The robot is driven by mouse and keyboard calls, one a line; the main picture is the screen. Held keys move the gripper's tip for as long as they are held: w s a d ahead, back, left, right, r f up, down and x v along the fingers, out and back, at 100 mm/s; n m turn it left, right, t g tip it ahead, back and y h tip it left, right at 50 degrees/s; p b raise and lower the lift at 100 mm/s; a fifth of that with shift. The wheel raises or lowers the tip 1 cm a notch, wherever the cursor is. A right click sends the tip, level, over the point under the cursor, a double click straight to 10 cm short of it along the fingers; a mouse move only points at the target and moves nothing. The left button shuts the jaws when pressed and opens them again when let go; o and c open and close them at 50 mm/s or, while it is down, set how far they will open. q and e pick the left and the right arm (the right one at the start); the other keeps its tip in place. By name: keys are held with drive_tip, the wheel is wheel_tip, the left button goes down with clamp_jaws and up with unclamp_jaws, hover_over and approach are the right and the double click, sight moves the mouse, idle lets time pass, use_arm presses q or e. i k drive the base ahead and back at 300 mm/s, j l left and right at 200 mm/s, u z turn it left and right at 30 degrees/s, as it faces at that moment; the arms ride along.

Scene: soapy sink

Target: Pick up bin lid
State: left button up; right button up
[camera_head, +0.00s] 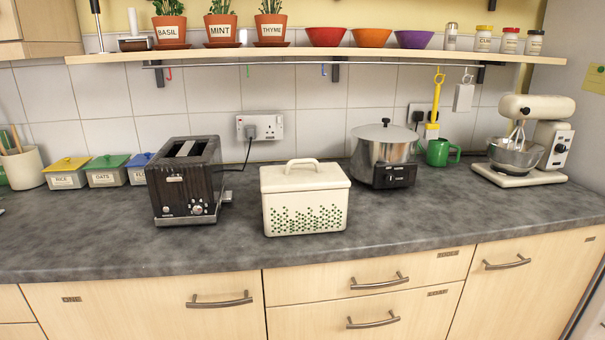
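A cream bin (305,212) with a pattern of green dots stands on the grey counter, near the middle of the view. Its cream bin lid (272,180) sits closed on top and has an arched handle (302,162). What is inside the bin is hidden by the lid. Neither of my grippers shows in the head view.
A dark toaster (187,185) stands close on the bin's left. A silver cooker (384,155) stands behind it to the right, with a green mug (441,152) and a mixer (528,140) beyond. A shelf (300,54) hangs above. The front counter strip is clear.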

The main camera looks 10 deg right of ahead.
sight(303, 171)
drive_tip(key=u, duration=0.45)
drive_tip(key=l+u, duration=0.45)
drive_tip(key=u, duration=0.25)
drive_tip(key=l+u, duration=0.35)
drive_tip(key=k+l+u, duration=0.2)
drive_tip(key=l, duration=0.15)
drive_tip(key=k+l+u, duration=0.2)
drive_tip(key=l, duration=0.15)
drive_tip(key=i, duration=0.05)
